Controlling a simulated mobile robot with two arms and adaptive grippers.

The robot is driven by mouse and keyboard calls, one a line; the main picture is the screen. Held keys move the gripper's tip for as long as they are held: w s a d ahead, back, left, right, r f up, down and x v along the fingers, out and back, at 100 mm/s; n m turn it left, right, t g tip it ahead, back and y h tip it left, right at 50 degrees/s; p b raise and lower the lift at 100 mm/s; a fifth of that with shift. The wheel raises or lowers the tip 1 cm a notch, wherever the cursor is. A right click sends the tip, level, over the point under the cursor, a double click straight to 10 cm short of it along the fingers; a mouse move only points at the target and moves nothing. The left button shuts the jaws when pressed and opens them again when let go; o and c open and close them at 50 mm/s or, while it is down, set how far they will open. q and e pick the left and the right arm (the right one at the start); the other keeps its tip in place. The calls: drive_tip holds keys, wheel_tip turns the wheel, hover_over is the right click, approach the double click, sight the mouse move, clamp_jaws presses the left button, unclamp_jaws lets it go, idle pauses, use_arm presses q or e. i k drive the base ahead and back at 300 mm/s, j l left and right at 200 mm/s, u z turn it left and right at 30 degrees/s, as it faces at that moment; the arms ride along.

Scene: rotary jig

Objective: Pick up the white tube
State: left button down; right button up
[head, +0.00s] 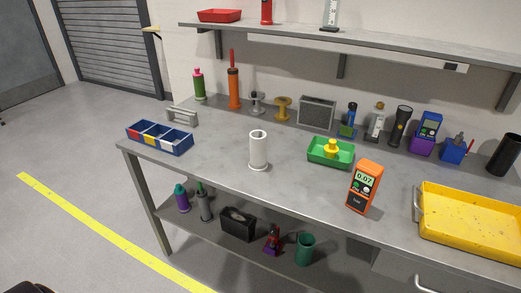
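The white tube (258,150) stands upright near the middle of the grey workbench (210,168), towards its front edge. It is a hollow cylinder with an open top and a wider base ring at its foot. Nothing touches it. Neither of my grippers shows in the head view.
A blue divided bin (159,138) is left of the tube. A green tray (331,152) with a yellow piece and an orange meter (364,186) are to the right, with a yellow tray (472,220) beyond. Bottles and tools line the back. A shelf (350,40) overhangs the rear.

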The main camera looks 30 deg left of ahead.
sight(258, 162)
drive_tip(key=k+j, duration=0.1)
drive_tip(key=j, duration=0.3)
drive_tip(key=k+j, duration=0.1)
drive_tip(key=j, duration=0.65)
drive_tip(key=k+j, duration=0.15)
drive_tip(key=j, duration=0.2)
